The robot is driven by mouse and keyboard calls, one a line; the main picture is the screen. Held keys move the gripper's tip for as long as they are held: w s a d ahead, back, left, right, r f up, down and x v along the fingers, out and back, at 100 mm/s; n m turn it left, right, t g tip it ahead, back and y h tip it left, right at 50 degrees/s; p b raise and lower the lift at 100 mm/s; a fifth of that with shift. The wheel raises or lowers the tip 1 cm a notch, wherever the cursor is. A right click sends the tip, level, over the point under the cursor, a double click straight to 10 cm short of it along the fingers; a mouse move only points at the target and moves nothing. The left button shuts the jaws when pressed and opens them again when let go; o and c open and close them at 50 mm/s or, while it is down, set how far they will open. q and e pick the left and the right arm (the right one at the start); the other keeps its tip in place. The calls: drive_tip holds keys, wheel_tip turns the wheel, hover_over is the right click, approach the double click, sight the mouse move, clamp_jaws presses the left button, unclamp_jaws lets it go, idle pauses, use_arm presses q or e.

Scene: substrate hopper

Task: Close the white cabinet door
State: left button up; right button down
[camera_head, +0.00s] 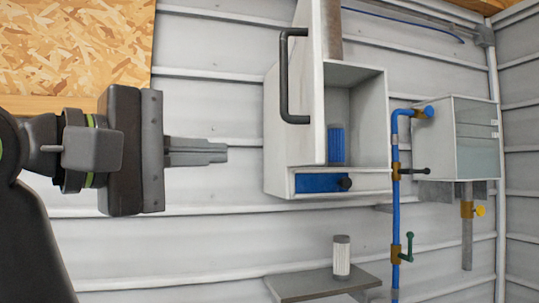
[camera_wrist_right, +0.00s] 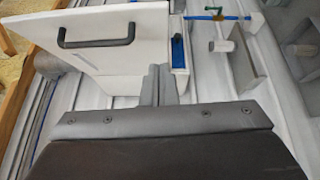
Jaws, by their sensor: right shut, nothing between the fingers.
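The white cabinet (camera_head: 377,120) hangs on the wall in the head view. Its white door (camera_head: 311,95) stands open, swung out towards me and seen nearly edge-on, with a black bar handle (camera_head: 284,75). In the right wrist view the door (camera_wrist_right: 115,65) shows its broad face and the dark handle (camera_wrist_right: 97,43). My right gripper (camera_head: 226,152) is shut and empty, left of the cabinet and door in the head view. In the right wrist view its fingertips (camera_wrist_right: 158,68) overlap the door's lower edge; I cannot tell whether they touch. My left gripper is not in view.
A blue ribbed cylinder (camera_head: 336,143) stands inside the cabinet, above a blue-fronted drawer (camera_head: 318,183) with a black knob. Blue pipes with valves (camera_head: 396,200) and a clear-fronted box (camera_head: 476,135) are at right. A small shelf (camera_head: 310,283) below holds a white canister (camera_head: 342,257).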

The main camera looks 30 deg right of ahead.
drive_tip(key=p, duration=0.5)
approach(310, 157)
drive_tip(key=w+d, duration=0.3)
drive_tip(key=d, duration=0.1)
drive_tip(key=shift+s+d+r+t+y, duration=0.3)
drive_tip(key=shift+s+d+t, duration=0.1)
drive_tip(key=shift+s+d, duration=0.35)
drive_tip(key=shift+d+f, duration=0.1)
drive_tip(key=shift+s, duration=0.1)
